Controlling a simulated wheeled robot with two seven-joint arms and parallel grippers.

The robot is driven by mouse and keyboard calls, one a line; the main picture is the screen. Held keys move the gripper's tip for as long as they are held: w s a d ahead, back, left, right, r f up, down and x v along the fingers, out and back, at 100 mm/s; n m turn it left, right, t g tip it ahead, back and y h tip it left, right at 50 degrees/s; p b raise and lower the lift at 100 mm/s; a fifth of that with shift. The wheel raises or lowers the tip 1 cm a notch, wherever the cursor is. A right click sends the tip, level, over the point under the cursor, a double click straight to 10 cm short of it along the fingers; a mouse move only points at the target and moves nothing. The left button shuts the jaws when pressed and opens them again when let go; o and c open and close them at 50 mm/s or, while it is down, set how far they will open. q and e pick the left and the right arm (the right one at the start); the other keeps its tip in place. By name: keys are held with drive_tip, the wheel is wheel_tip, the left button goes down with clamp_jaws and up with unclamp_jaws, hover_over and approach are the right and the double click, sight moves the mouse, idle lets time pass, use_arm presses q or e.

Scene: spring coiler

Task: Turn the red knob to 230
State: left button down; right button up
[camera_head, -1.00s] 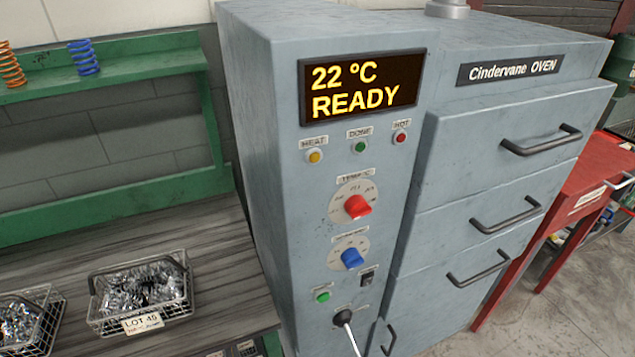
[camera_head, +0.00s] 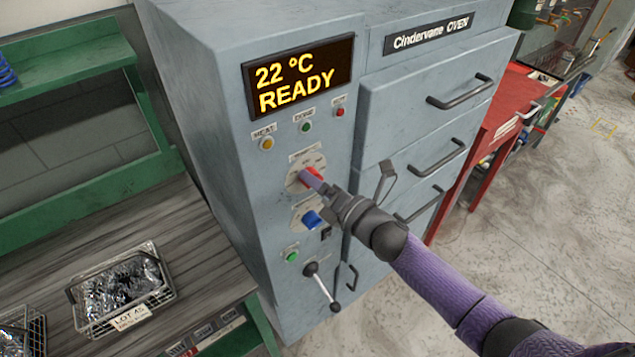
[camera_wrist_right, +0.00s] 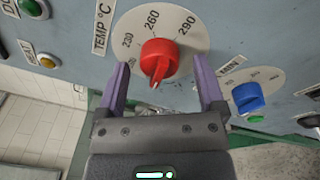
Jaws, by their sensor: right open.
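The red knob (camera_head: 313,173) sits on its white TEMP dial on the oven's front panel. In the right wrist view the red knob (camera_wrist_right: 159,55) shows between the fingers, with dial marks 230, 260 and 290 around it. Its pale pointer mark faces the gripper's palm, away from those three numbers. My right gripper (camera_head: 308,180) is at the dial; in the wrist view the right gripper (camera_wrist_right: 161,76) is open, with one purple finger on each side of the knob and visible gaps. The display (camera_head: 298,77) reads 22 °C READY. My left gripper is out of view.
A blue knob (camera_head: 311,219) is just below the red one. A black-handled lever (camera_head: 321,285) and a green button (camera_head: 291,256) are lower. Drawer handles (camera_head: 458,92) jut out at right. A wire basket (camera_head: 122,300) stands on the bench at left.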

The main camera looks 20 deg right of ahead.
clamp_jaws()
idle(0.4)
drive_tip(key=shift+m, duration=0.4)
drive_tip(key=m, duration=0.6)
drive_tip(key=m+t+h, duration=0.1)
drive_tip(key=m, duration=0.6)
drive_tip(key=m+t+p, duration=0.1)
drive_tip(key=m, duration=0.6)
drive_tip(key=shift+a+h, duration=0.15)
drive_tip(key=shift+h, duration=0.25)
drive_tip(key=shift+f+m, duration=0.1)
drive_tip(key=shift+m, duration=0.3)
unclamp_jaws()
